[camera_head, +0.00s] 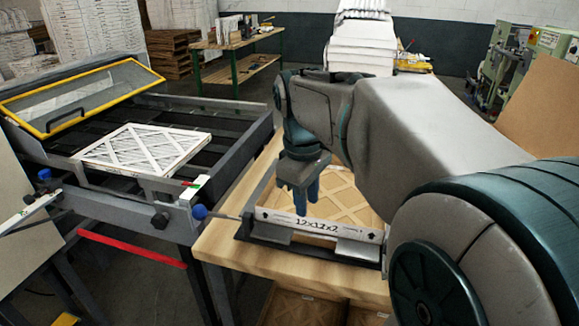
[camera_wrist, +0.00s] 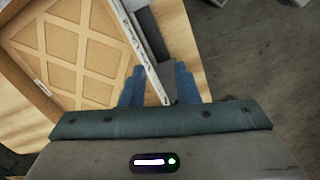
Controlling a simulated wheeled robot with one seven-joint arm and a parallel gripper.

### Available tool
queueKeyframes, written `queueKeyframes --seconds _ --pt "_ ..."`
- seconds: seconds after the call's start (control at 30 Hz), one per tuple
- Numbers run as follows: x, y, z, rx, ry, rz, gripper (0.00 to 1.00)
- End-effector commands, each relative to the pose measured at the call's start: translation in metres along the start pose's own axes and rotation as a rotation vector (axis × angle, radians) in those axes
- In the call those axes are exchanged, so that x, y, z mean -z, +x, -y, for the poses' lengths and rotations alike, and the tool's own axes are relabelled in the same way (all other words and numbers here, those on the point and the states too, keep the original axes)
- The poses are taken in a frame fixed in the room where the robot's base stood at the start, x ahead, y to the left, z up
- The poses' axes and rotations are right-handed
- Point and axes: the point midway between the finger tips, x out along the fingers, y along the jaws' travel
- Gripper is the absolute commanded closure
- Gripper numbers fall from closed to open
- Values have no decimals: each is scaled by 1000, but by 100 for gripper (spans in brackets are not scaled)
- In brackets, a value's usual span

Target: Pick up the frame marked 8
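A brown lattice frame (camera_head: 345,200) lies on the wooden table, with a white front edge marked "12x12x2" (camera_head: 318,226). I cannot read an 8 on any frame. My gripper (camera_head: 306,200) points down at this frame's front edge. In the wrist view, my gripper (camera_wrist: 160,68) has its blue fingers apart, with the white edge strip (camera_wrist: 152,78) between them; I see a gap to the right finger. The frame's brown lattice (camera_wrist: 65,50) shows to the left. A white lattice frame (camera_head: 145,148) lies on the grey machine at left.
A dark holder (camera_head: 262,236) runs along the near edge of the brown frame on the wooden table (camera_head: 232,248). The grey machine has a raised yellow-rimmed lid (camera_head: 85,92). Brown boxes (camera_head: 300,308) sit below the table. A green-legged bench (camera_head: 240,70) stands behind.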

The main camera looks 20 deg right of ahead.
Motion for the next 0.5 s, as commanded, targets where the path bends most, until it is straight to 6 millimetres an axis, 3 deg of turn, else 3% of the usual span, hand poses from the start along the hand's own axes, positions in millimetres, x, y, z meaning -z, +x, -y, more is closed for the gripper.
queueKeyframes --seconds 0.1,0.3,0.37,0.5 --pt "10 -23 -28 27 -152 44 72" --pt "15 -40 -49 62 -300 76 72" --pt "16 -38 -51 67 -316 80 72" --pt "13 -18 -50 71 -326 83 72"
